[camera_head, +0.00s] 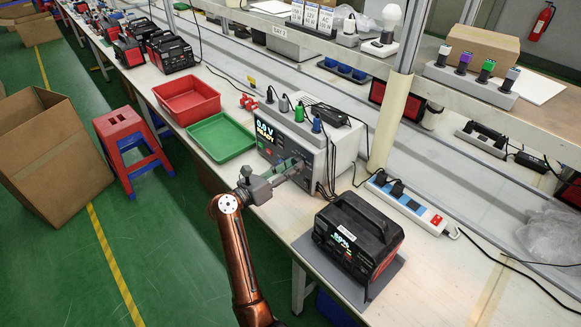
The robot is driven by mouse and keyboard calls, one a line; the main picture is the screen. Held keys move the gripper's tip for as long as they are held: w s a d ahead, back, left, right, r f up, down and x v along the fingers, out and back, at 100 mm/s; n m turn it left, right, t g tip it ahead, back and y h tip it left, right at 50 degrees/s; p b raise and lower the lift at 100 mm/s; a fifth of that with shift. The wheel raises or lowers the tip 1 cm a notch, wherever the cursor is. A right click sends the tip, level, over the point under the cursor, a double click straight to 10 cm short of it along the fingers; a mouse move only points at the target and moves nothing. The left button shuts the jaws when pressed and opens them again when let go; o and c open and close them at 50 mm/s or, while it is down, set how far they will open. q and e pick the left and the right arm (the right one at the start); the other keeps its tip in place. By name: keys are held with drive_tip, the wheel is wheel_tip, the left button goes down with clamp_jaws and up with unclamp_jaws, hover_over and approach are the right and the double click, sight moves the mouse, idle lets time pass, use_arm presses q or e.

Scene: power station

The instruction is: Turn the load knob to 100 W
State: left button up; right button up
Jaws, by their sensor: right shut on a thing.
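The grey tester box (340,148) stands on the bench in the middle of the view. Its lit front display (265,132) seems to read 0.0 V and READY. My right gripper (295,168) comes in from the lower left and is shut at the lower right of the tester's front panel. The load knob is hidden behind the fingers, so its setting cannot be read. My left gripper is not in view.
A black power station (352,240) sits on a grey mat right of the tester. A green tray (219,138) and a red tray (186,100) lie to its left. Plugs (299,112) stand on the tester. A power strip (408,203) lies behind the power station.

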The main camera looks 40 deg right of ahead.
drive_tip(key=shift+f, duration=0.1)
idle(0.3)
drive_tip(key=o, duration=1.1)
drive_tip(key=shift+o, duration=0.2)
drive_tip(key=a, duration=1.2)
drive_tip(key=shift+s, duration=0.45)
